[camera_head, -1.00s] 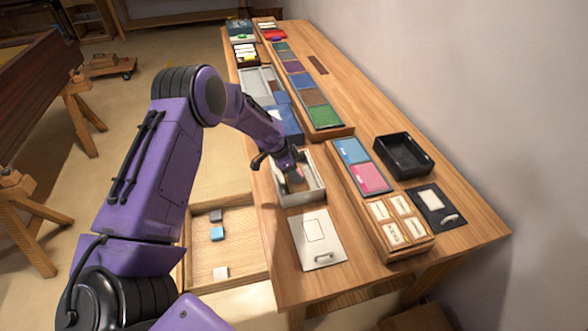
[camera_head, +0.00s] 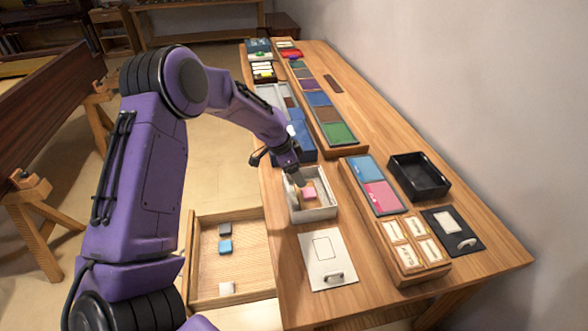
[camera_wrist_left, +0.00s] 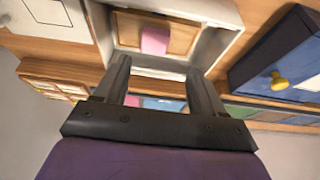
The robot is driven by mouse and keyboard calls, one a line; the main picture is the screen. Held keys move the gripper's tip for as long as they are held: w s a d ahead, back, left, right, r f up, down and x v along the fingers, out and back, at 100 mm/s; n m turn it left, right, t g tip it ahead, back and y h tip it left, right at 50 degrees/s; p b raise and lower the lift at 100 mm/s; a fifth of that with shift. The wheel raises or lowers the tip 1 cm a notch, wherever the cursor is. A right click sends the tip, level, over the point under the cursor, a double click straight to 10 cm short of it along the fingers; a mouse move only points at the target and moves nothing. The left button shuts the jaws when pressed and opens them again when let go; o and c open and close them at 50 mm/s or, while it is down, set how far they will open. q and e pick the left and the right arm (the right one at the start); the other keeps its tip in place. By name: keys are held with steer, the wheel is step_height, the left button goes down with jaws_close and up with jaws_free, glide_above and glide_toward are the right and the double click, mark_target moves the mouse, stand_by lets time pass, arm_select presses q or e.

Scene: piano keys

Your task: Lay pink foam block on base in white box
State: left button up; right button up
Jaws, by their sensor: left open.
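The pink foam block (camera_head: 309,192) lies inside the white box (camera_head: 315,214), which stands open on the table. In the left wrist view the pink block (camera_wrist_left: 155,40) rests on a brown base (camera_wrist_left: 184,36) on the box floor, near the base's middle. My left gripper (camera_head: 296,178) is at the box's far left side, its fingers reaching down over the box. In the left wrist view the left gripper (camera_wrist_left: 160,70) has its two fingers spread, with nothing between them; the block is apart from the fingertips. My right gripper is not in view.
A white lid with a handle (camera_head: 327,260) lies in front of the box. A blue box (camera_head: 303,143) stands behind it. A black tray (camera_head: 420,178) and a holder with colored panels (camera_head: 382,198) are to the right. An open wooden drawer (camera_head: 240,270) holds small blocks at lower left.

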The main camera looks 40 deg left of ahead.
arm_select(q)
steer(key=shift+v, duration=1.95)
steer(key=shift+r, duration=0.1)
